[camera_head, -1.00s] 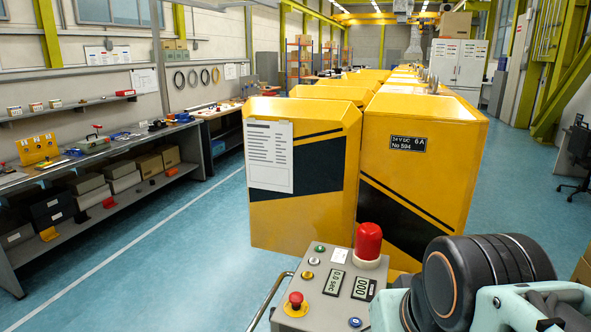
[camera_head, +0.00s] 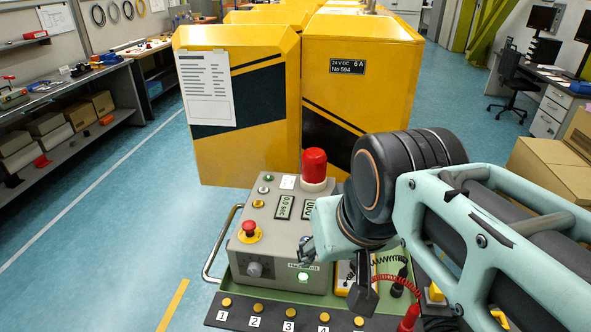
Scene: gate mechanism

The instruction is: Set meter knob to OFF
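A yellow meter (camera_head: 342,278) lies on the green bench to the right of the grey control box. Only its left edge shows; my arm and gripper hide most of it, and its knob and setting cannot be seen. Red and black coiled leads (camera_head: 392,281) run beside it. My gripper (camera_head: 335,275) is above the meter, with its two dark fingers spread apart and nothing visible between them. Whether a finger touches the meter cannot be told.
The grey control box (camera_head: 285,235) carries a red lamp (camera_head: 314,166), a red stop button (camera_head: 249,229) and a grey knob (camera_head: 255,269). Numbered yellow buttons (camera_head: 290,312) line the front strip. Yellow cabinets (camera_head: 352,80) stand behind. Cardboard boxes (camera_head: 550,165) are at right.

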